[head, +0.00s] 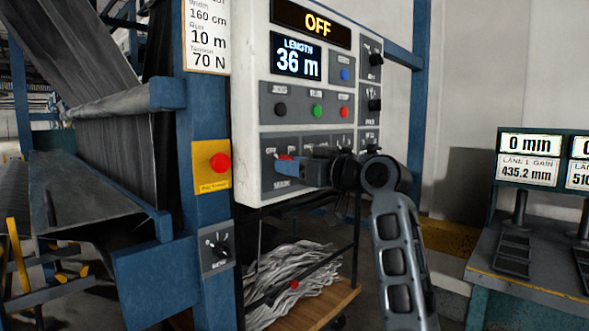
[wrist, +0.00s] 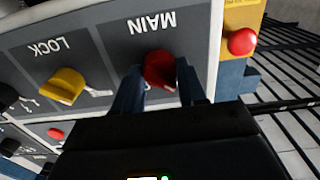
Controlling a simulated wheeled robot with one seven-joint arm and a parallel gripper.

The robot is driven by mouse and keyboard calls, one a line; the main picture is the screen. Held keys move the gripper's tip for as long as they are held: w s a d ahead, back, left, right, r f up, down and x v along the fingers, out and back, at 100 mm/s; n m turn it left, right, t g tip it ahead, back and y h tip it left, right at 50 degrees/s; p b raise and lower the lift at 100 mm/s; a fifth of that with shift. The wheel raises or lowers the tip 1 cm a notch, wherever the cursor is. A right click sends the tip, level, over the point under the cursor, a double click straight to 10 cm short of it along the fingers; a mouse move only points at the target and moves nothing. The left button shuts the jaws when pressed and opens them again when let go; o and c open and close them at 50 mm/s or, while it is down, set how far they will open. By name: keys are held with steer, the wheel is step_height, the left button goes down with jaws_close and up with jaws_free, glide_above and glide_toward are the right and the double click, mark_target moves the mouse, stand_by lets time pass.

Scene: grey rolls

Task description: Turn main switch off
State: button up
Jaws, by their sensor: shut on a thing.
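The main switch is a red rotary knob (wrist: 159,69) under an upside-down MAIN label in the wrist view. In the head view only a bit of its red top (head: 285,157) shows, low on the left of the control panel (head: 249,100). My gripper (wrist: 160,86) has its blue fingers on either side of the knob and is shut on it. In the head view my gripper (head: 287,166) reaches the panel from the right and hides most of the knob. The display (head: 316,24) at the panel's top reads OFF.
A yellow LOCK knob (wrist: 63,86) sits beside the main switch. A red button (head: 220,162) on a yellow plate is on the blue post at left. Black, green and red buttons (head: 317,111) are above my gripper. A wooden cart (head: 322,303) with grey strands stands below.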

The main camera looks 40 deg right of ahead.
steer(key=shift+f, duration=0.1)
steer(key=o, duration=1.1)
steer(key=shift+c, duration=0.2)
steer(key=s, duration=0.7)
steer(key=shift+s+d, duration=0.15)
steer(key=shift+s, duration=0.25)
